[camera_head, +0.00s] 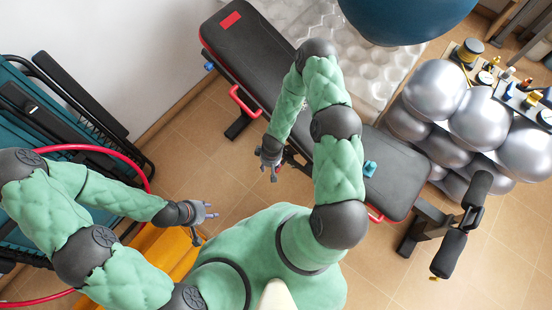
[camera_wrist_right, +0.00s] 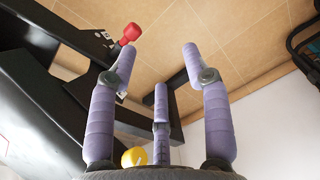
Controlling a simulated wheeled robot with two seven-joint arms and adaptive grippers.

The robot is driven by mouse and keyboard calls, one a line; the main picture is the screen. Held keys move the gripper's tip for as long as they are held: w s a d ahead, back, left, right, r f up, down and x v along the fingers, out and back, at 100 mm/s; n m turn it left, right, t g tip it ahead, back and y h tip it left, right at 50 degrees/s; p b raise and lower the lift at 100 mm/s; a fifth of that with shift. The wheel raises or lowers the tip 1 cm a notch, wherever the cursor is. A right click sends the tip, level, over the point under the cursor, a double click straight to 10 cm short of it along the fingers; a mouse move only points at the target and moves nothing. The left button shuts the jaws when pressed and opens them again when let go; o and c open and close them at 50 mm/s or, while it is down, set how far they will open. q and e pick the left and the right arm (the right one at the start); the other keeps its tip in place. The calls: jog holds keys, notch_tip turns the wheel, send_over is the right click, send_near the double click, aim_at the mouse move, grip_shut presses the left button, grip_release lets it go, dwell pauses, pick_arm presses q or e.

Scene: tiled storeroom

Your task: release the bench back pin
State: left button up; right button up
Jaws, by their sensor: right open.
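The black weight bench (camera_head: 255,62) runs diagonally across the head view, with a red pad label at its upper end. My right gripper (camera_head: 271,166) is beside the bench's near long edge, around its middle. In the right wrist view my right gripper (camera_wrist_right: 160,62) has its fingers spread with nothing between them. A red knob (camera_wrist_right: 130,34) on the dark frame shows beyond the left fingertip, apart from it. A yellow knob (camera_wrist_right: 133,157) shows low, near the gripper's base. I cannot tell which knob is the back pin. My left gripper (camera_head: 202,222) is open and empty, away from the bench.
A red handle (camera_head: 245,102) sticks out from the bench's side. A small blue item (camera_head: 370,168) lies on the seat. Silver balls (camera_head: 481,118) sit on a rack at right. Folded equipment (camera_head: 62,105) stands at left. Tiled floor is free between left gripper and bench.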

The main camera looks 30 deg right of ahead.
jog(key=d+f+n+b, duration=0.1)
jog(key=f, duration=0.4)
jog(key=w+d+f+b, duration=0.1)
jog(key=d+f, duration=0.1)
jog(key=f, duration=0.3)
jog(key=w+d+f+n+b, duration=0.1)
jog(key=f+b, duration=0.1)
jog(key=f, duration=0.3)
jog(key=shift+d+f+n+g+h, duration=0.3)
jog(key=shift+d+h, duration=0.05)
jog(key=shift+h, duration=0.05)
